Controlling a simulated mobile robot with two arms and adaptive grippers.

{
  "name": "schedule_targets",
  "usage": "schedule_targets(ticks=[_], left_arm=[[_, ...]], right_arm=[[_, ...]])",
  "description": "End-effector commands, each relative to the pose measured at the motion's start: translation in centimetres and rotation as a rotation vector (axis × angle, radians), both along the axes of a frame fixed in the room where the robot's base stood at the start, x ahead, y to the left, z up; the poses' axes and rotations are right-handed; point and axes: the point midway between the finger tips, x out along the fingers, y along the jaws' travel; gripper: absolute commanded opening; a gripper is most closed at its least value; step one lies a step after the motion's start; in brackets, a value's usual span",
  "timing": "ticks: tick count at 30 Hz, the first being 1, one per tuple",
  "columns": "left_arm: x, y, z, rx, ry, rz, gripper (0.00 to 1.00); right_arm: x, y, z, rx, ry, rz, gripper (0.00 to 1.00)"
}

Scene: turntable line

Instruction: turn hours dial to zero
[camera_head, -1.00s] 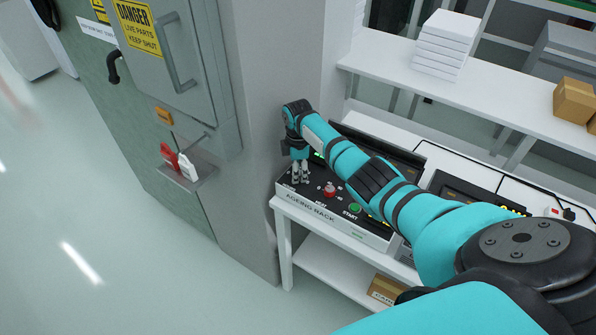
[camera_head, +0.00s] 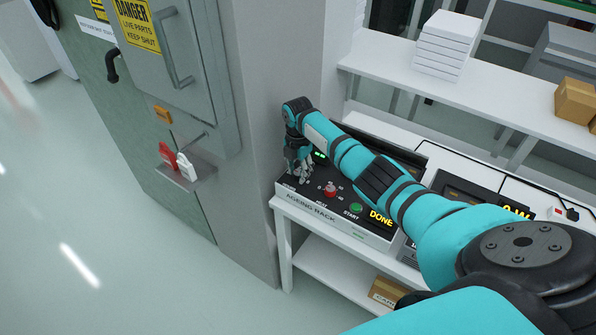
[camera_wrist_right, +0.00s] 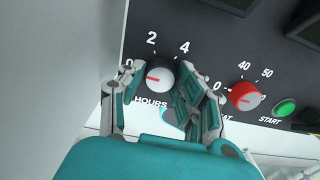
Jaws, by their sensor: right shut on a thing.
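The hours dial (camera_wrist_right: 158,80) is a pale round knob with a red pointer mark, on the black panel of the ageing rack (camera_head: 312,207). In the right wrist view its mark lies nearly level, its left end towards the 0 side; the 2 and 4 are printed above it. My right gripper (camera_wrist_right: 150,84) is shut on the dial, one finger on each side. In the head view my right gripper (camera_head: 298,168) is at the panel's left end and hides the dial. My left gripper is not in view.
Right of the hours dial are the red heat dial (camera_wrist_right: 244,96) and the green start button (camera_wrist_right: 285,108). A display (camera_head: 381,220) reads DONE. A grey pillar (camera_head: 262,150) stands close on the left of the rack.

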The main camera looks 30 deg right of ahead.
Motion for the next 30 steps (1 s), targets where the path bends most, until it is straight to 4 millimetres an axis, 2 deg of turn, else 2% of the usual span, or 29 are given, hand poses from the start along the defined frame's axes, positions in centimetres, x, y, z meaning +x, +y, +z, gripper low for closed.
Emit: schedule_targets(ticks=[18, 19, 24, 30], left_arm=[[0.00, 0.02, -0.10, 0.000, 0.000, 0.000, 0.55], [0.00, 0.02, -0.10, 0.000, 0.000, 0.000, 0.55], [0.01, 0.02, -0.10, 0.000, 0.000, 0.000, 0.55], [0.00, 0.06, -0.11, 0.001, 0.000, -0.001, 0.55]], right_arm=[[0.06, -0.03, 0.09, -0.001, -0.001, 0.044, 0.01], [0.06, -0.03, 0.09, -0.001, -0.001, 0.044, 0.35], [0.03, -0.03, 0.07, -0.001, -0.001, 0.043, 0.57], [0.01, -0.03, 0.03, -0.001, 0.000, 0.042, 0.57]])
